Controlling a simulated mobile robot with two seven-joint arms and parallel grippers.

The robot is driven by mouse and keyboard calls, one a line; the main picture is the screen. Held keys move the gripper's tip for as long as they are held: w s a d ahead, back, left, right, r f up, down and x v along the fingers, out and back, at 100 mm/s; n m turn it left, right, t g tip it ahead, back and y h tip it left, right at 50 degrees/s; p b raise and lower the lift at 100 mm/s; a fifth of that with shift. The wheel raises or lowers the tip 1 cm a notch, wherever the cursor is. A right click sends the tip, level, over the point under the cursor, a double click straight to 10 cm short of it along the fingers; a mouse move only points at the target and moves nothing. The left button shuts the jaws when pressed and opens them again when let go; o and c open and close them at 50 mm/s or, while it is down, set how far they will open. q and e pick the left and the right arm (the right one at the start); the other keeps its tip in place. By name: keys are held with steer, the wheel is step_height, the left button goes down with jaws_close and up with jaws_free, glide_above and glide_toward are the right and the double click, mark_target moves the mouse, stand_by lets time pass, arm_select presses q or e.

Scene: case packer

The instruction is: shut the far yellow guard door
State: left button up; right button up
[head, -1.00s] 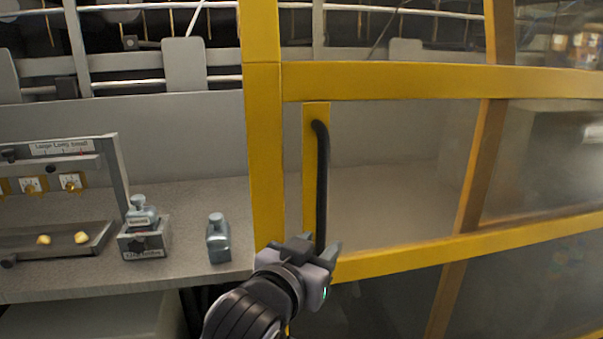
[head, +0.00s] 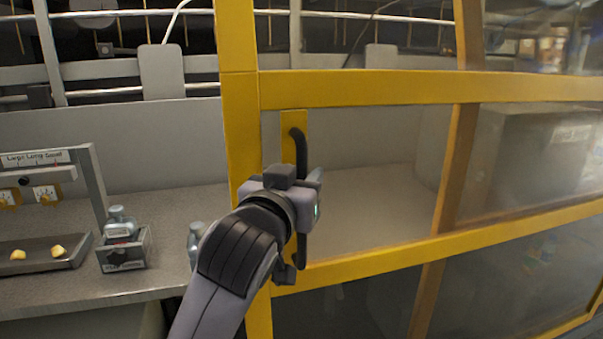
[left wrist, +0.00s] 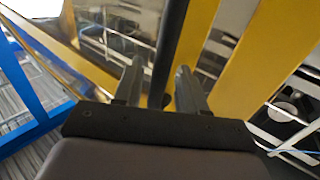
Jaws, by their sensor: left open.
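The yellow guard door (head: 400,88) stands across the right of the head view, with clear panels in a yellow frame. Its black bar handle (head: 301,150) is upright on a yellow plate near the door's left edge. My left gripper (head: 304,192) is at the middle of the handle and hides part of it. In the left wrist view, the handle (left wrist: 168,45) runs down between the two open fingers (left wrist: 160,90), one on each side. I cannot tell whether either finger touches it. My right gripper is not in view.
A grey bench (head: 60,290) extends left of the door. It holds a small box with a bottle (head: 122,240), another bottle (head: 194,240) partly behind my arm, and a tray with yellow pieces (head: 40,255). A blue frame (left wrist: 25,90) shows at the left in the left wrist view.

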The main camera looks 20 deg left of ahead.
arm_select(q)
steer(key=shift+w, duration=0.6)
jaws_close()
